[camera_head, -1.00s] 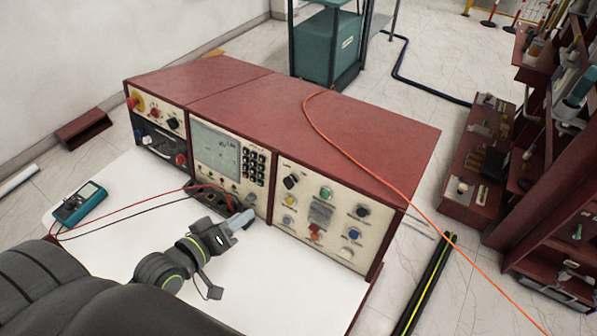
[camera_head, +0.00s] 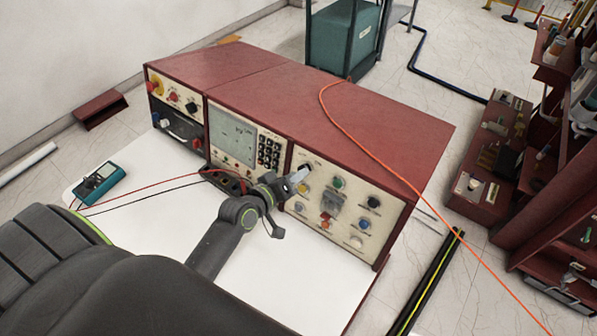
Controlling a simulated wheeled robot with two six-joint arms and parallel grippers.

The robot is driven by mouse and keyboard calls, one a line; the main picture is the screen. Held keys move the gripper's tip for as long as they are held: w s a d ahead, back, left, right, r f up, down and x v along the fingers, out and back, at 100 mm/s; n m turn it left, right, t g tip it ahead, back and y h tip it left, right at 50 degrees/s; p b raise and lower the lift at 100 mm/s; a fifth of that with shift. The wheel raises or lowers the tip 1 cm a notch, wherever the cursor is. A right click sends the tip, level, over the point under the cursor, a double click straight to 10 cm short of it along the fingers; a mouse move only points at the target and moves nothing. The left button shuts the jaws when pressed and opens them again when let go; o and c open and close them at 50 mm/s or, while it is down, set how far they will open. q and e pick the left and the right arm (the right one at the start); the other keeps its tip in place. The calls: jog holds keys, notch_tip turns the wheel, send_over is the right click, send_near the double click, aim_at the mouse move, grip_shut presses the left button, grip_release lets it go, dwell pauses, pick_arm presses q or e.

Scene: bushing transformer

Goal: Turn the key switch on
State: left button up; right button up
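The red test console (camera_head: 330,110) stands on a white table, with a cream control panel (camera_head: 345,235) at its right end. A dark rotary switch (camera_head: 305,167) sits at the panel's upper left, largely covered by my gripper; I take it to be the key switch. My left gripper (camera_head: 299,174) has its light grey fingertips right at this switch. I cannot tell whether they touch it or how far apart they are. My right gripper is not in view.
Other knobs and buttons, such as a green one (camera_head: 338,183) and a black one (camera_head: 373,202), sit close by on the panel. A teal meter (camera_head: 98,184) with red and black leads lies at the left. An orange cable (camera_head: 385,165) crosses the console top.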

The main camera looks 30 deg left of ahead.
pick_arm(q)
jog(key=shift+x, duration=0.95)
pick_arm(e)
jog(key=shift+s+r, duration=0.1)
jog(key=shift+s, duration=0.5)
pick_arm(q)
grip_shut()
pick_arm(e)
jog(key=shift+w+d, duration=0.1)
